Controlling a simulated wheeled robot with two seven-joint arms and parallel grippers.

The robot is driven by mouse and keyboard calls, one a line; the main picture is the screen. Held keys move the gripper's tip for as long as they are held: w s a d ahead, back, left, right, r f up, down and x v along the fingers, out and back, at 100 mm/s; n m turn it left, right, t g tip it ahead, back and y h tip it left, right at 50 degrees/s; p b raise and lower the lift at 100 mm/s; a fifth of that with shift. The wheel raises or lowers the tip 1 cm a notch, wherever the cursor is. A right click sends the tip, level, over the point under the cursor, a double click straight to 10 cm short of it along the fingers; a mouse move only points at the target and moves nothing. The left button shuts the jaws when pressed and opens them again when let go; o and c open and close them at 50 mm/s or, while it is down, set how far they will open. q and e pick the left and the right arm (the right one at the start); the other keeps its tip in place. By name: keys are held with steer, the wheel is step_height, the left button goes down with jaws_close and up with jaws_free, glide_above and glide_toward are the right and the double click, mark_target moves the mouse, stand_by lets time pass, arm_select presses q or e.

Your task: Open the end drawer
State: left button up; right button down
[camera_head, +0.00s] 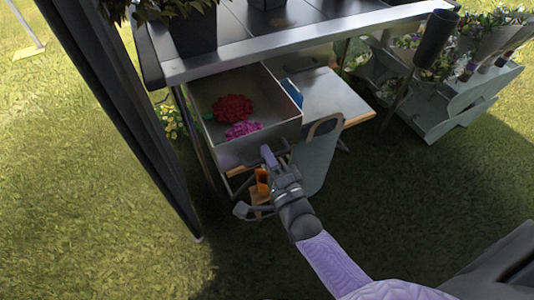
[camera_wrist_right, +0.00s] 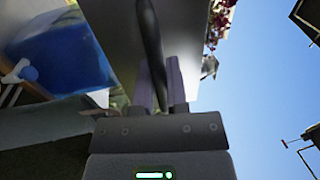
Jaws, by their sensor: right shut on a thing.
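The end drawer (camera_head: 272,131) is a grey metal box under the table top in the head view. It stands pulled out, its inside showing from above. A red flower bunch (camera_head: 232,108) and a magenta flower bunch (camera_head: 242,129) lie in it. My right gripper (camera_head: 270,158) is at the drawer's front. In the right wrist view, a dark bar-like handle (camera_wrist_right: 151,45) runs between the two fingers of my right gripper (camera_wrist_right: 162,80), which is shut on it. The handle is hidden in the head view. My left gripper does not show.
The table (camera_head: 300,38) has a light metal edge and potted plants on top. A grey side surface (camera_head: 325,97) with a wooden edge is right of the drawer. A stepped plant stand (camera_head: 455,100) is at the upper right. A dark post (camera_head: 125,110) stands at left. Grass surrounds these.

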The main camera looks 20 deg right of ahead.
steer(key=c, duration=0.7)
jaws_free()
steer(key=shift+o, duration=0.2)
steer(key=shift+s, duration=0.25)
steer(key=s+f+p, duration=0.1)
steer(key=s+f, duration=0.1)
steer(key=s, duration=0.7)
steer(key=shift+s+d+p, duration=0.15)
steer(key=shift+p, duration=0.25)
